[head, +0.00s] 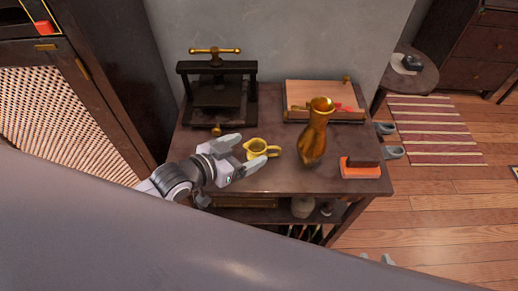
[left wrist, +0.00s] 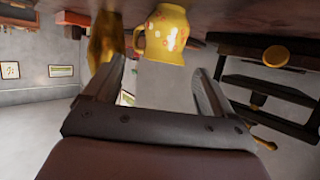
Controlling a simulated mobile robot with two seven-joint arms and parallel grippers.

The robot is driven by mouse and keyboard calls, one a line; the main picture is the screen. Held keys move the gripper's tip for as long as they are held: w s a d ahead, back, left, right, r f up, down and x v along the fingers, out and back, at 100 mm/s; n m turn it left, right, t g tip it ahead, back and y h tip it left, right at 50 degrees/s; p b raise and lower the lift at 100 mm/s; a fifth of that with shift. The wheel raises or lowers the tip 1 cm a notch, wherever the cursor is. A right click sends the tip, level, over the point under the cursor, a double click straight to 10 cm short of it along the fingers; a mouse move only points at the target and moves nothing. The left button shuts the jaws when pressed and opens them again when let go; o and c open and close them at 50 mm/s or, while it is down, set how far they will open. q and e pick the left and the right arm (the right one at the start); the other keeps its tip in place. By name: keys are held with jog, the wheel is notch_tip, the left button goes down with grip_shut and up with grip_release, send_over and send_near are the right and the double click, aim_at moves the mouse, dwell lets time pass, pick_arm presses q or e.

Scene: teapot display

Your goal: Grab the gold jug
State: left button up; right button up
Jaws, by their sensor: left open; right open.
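A small yellow-gold jug (head: 256,147) with a handle stands on the dark wooden table. In the left wrist view the jug (left wrist: 168,38) shows a floral pattern and appears upside down, just beyond the fingertips. A taller, shiny gold pitcher (head: 313,135) stands to its right; part of it shows in the left wrist view (left wrist: 103,40). My left gripper (head: 253,148) is open, with its fingers pointing at the small jug; I cannot tell whether they touch it. Only the fingertips of my right gripper (head: 376,259) show, apart and empty, low in the head view.
A dark press (head: 217,92) stands at the table's back left. A pink-topped wooden box (head: 318,95) lies at the back right, and an orange and dark block (head: 360,169) at the front right.

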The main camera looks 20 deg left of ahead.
aim_at(255, 147)
pick_arm(q)
jog(key=shift+f+x, duration=0.15)
jog(key=shift+x, duration=1.1)
jog(key=shift+f+x, duration=0.1)
jog(key=shift+x, duration=1.2)
jog(key=shift+a, duration=0.15)
jog(key=c, duration=1.1)
